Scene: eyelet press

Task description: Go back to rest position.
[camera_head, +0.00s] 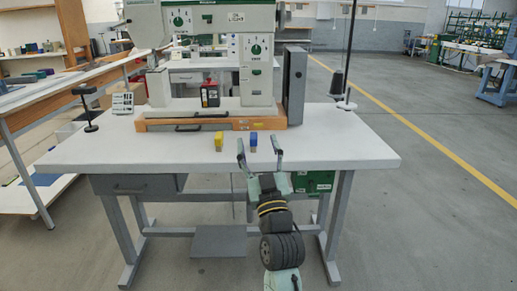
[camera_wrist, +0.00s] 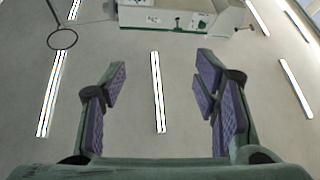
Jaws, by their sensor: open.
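My gripper (camera_head: 260,156) is open and empty in the head view, at the front edge of the white table (camera_head: 350,146), with its fingers pointing up. In the wrist view its two purple-padded fingers (camera_wrist: 160,100) are spread wide with nothing between them. A blue block (camera_head: 253,139) stands on the table just beyond the fingers, between them as the head view shows it. A yellow block (camera_head: 219,140) stands a little to the left. Neither block shows in the wrist view.
The eyelet press (camera_head: 257,75) stands on an orange base (camera_head: 160,125) behind the blocks, with a red-and-black item (camera_head: 210,94) in it. A grey upright box (camera_head: 295,85) and a thread stand (camera_head: 349,104) are to the right. A small black stand (camera_head: 87,105) is at left. The table's right front is clear.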

